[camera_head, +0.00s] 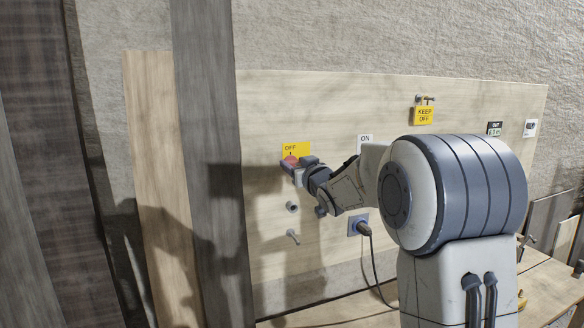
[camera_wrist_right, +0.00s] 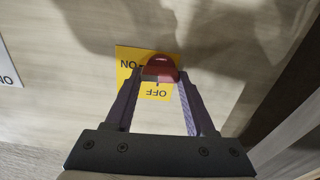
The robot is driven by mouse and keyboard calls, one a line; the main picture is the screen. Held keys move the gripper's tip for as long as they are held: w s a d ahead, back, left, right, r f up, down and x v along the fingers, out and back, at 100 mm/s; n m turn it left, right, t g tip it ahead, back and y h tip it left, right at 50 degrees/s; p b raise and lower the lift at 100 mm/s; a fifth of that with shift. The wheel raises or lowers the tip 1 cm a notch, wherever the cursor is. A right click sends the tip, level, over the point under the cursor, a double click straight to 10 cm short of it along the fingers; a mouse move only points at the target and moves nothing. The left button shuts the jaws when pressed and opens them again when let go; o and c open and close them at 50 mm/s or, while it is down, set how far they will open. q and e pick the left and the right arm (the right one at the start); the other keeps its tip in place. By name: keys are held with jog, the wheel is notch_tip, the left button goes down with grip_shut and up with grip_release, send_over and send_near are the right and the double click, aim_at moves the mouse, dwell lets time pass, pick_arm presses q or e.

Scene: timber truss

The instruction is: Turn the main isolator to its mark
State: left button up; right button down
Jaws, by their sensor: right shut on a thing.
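The main isolator is a red knob (camera_head: 290,159) on a yellow plate (camera_head: 301,147) fixed to the pale timber board. In the right wrist view the red knob (camera_wrist_right: 160,66) sits between the fingertips, and its yellow plate (camera_wrist_right: 127,58) reads ON and OFF, upside down. A short dark tick stands by OFF. My right gripper (camera_head: 299,163) is shut on the red knob, its fingertips (camera_wrist_right: 161,77) at either side. The fingers hide part of the knob, and I cannot tell exactly which way it points. My left gripper is not in view.
The pale board (camera_head: 350,95) also carries an ON label (camera_head: 365,139), a KEEP OFF tag (camera_head: 424,115), a blue socket (camera_head: 354,226) with a plugged cable, and two small fittings below the isolator. A dark timber post (camera_head: 207,120) stands close at the left.

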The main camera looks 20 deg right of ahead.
jog(key=shift+f+n+b, duration=0.2)
jog(key=shift+n+b, duration=1.75)
jog(key=shift+n, duration=0.35)
jog(key=shift+a+r+n, duration=0.1)
jog(key=shift+r+n, duration=0.05)
jog(key=shift+n, duration=0.25)
